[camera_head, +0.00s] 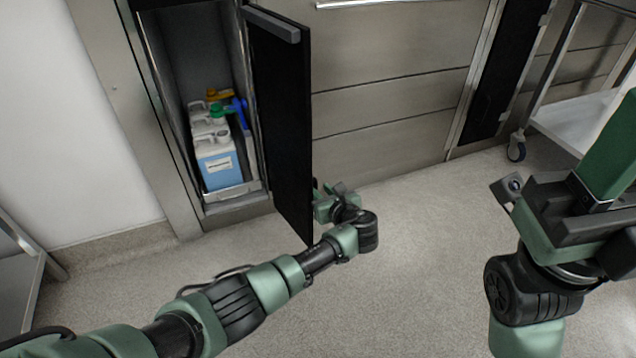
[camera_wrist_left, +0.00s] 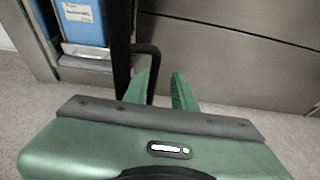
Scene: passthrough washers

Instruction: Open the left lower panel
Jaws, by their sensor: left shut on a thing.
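The left lower panel (camera_head: 282,125) is a black door swung wide open, its free edge pointing out into the room. My left gripper (camera_head: 326,200) is at the panel's outer side, low down and partly hidden behind its edge. In the left wrist view my left gripper's green fingers (camera_wrist_left: 162,92) are around the panel's black bar handle (camera_wrist_left: 154,62), and the panel shows edge-on (camera_wrist_left: 121,45). My right arm's wrist (camera_head: 560,215) is at the right, away from the panel; its fingers cannot be made out.
The open compartment (camera_head: 234,192) holds a blue-and-white canister (camera_head: 215,165) and several bottles. Steel wall panels (camera_head: 390,105) stand to the right. A wheeled cart (camera_head: 580,125) is at the far right. A metal stand (camera_head: 20,265) is at the left. The floor in front is clear.

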